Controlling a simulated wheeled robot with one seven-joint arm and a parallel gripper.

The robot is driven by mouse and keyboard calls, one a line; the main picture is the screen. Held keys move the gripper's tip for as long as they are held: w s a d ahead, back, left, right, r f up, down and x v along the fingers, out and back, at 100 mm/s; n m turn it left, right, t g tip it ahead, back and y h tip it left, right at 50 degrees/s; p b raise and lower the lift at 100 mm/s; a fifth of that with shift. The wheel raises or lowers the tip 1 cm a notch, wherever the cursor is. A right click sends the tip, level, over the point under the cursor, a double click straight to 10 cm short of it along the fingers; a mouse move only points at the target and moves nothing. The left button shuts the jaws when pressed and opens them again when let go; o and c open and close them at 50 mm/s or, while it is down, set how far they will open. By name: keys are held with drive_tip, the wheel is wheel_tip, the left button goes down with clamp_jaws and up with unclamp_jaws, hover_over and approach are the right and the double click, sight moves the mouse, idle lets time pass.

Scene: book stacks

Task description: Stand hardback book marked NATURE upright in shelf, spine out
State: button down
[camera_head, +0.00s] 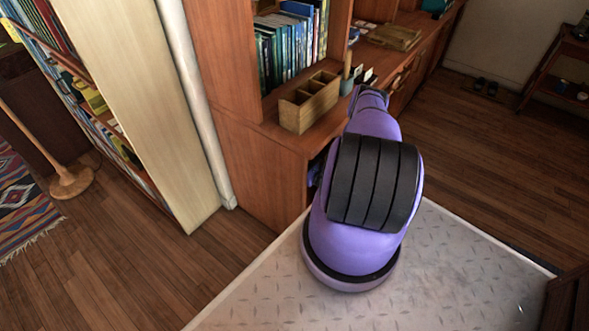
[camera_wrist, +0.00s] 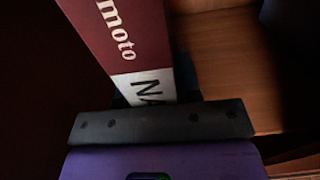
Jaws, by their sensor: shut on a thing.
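A book (camera_wrist: 122,40) with a dark red spine shows in the wrist view. Pale letters ending in "moto" run along the spine, and a white label below starts with "NA"; the rest is covered. My gripper (camera_wrist: 163,121) is shut on the book at the label end, with the spine facing the wrist camera. The book is within a dark wooden shelf space, and a lit wooden board (camera_wrist: 235,75) of the shelf lies to its right. Whether the book touches the board cannot be told. In the head view my arm hides the gripper and book.
In the head view a wooden bookcase (camera_head: 232,60) holds a row of books (camera_head: 285,45). A wooden divided box (camera_head: 309,102) stands on its ledge. A pale-sided bookcase (camera_head: 140,95) is at left. Wooden floor is clear between the bookcases and the rug (camera_head: 22,215).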

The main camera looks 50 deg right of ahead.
drive_tip(key=w, duration=0.3)
drive_tip(key=shift+d+f, duration=0.1)
drive_tip(key=shift+d, duration=0.15)
drive_tip(key=shift+f, duration=1.75)
drive_tip(key=shift+f, duration=0.1)
drive_tip(key=c, duration=0.8)
unclamp_jaws()
drive_tip(key=shift+s, duration=0.2)
drive_tip(key=s, duration=1.1)
drive_tip(key=shift+s+d, duration=0.25)
drive_tip(key=shift+d, duration=0.2)
